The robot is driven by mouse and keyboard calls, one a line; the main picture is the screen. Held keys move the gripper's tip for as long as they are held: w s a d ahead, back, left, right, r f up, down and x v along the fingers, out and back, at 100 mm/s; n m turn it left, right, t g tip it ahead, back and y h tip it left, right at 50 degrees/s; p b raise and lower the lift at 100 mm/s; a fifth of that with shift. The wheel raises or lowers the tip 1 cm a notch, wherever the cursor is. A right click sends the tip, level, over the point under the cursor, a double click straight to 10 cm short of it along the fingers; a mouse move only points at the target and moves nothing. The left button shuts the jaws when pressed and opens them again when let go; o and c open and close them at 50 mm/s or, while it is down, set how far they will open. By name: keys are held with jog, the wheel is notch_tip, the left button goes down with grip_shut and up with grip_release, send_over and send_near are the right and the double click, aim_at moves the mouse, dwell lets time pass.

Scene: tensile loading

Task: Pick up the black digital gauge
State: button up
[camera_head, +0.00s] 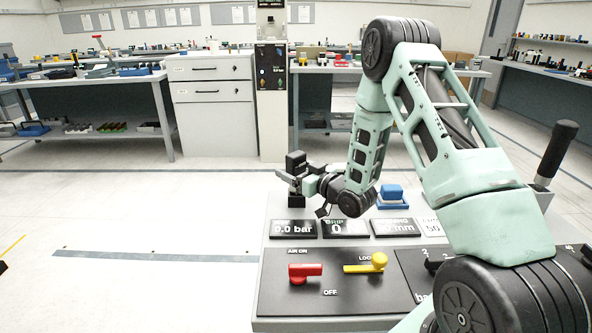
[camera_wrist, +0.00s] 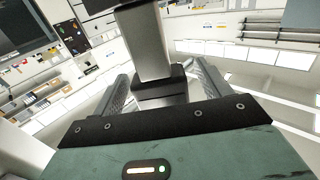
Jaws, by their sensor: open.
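A small black block (camera_head: 296,162), which looks like the black digital gauge, stands upright at the far left corner of the console; its face cannot be read. My gripper (camera_head: 291,178) is at it, with the fingers reaching left across it and hiding part of it. In the wrist view my gripper (camera_wrist: 163,84) has its two grey fingers spread apart. A pale grey upright piece with a black part (camera_wrist: 162,88) stands between the fingers. Gaps show beside it, and I cannot tell whether either finger touches it.
The grey console (camera_head: 262,290) carries display plates, a red handle (camera_head: 305,272), a yellow handle (camera_head: 372,264) and a blue item (camera_head: 392,196). A black-knobbed lever (camera_head: 558,150) rises at right. Benches and a white cabinet (camera_head: 213,105) stand behind.

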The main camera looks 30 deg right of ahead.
jog(key=c, duration=1.2)
jog(key=shift+c, duration=0.2)
